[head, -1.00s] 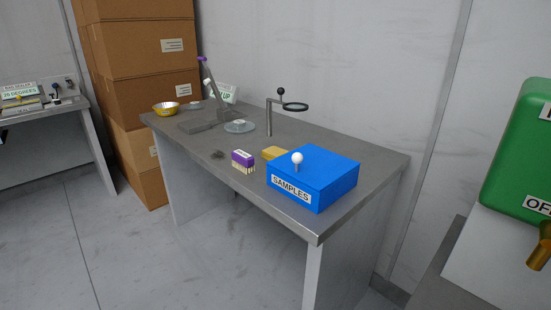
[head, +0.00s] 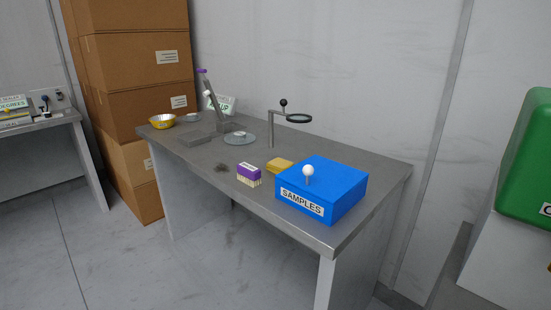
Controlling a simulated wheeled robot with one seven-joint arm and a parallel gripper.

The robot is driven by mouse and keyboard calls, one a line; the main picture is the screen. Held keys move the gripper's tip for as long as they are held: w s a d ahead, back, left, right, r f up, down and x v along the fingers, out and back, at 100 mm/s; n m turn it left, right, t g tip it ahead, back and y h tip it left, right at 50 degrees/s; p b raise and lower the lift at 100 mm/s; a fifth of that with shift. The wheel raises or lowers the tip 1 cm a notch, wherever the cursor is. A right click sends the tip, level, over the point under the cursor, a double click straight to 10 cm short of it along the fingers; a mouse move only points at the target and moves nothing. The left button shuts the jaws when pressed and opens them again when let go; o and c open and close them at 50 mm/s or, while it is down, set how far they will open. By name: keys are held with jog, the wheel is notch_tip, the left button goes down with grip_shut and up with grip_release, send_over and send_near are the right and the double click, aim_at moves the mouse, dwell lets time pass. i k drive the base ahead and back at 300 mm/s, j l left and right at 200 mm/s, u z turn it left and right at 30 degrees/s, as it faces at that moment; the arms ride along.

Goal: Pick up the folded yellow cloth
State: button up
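The folded yellow cloth (head: 279,166) lies on the grey table, just behind and left of the blue SAMPLES box. The box hides part of its right side. A small purple and cream box (head: 249,174) stands in front of it and to its left. My gripper is not in view.
The blue SAMPLES box (head: 335,187) with a white knob sits near the table's right end. A ring stand (head: 271,130) stands behind the cloth. Boxes are stacked behind.

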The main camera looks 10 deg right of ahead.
aim_at(277, 165)
jog(key=i+j+z, duration=0.1)
jog(key=i+j, duration=0.2)
jog(key=i+j+z, duration=0.1)
jog(key=i+j, duration=0.45)
jog(key=j, duration=0.2)
jog(key=i+j+z, duration=0.15)
jog(key=j, duration=0.25)
jog(key=i+j+z, duration=0.1)
jog(key=i+j, duration=0.25)
jog(key=j, duration=0.05)
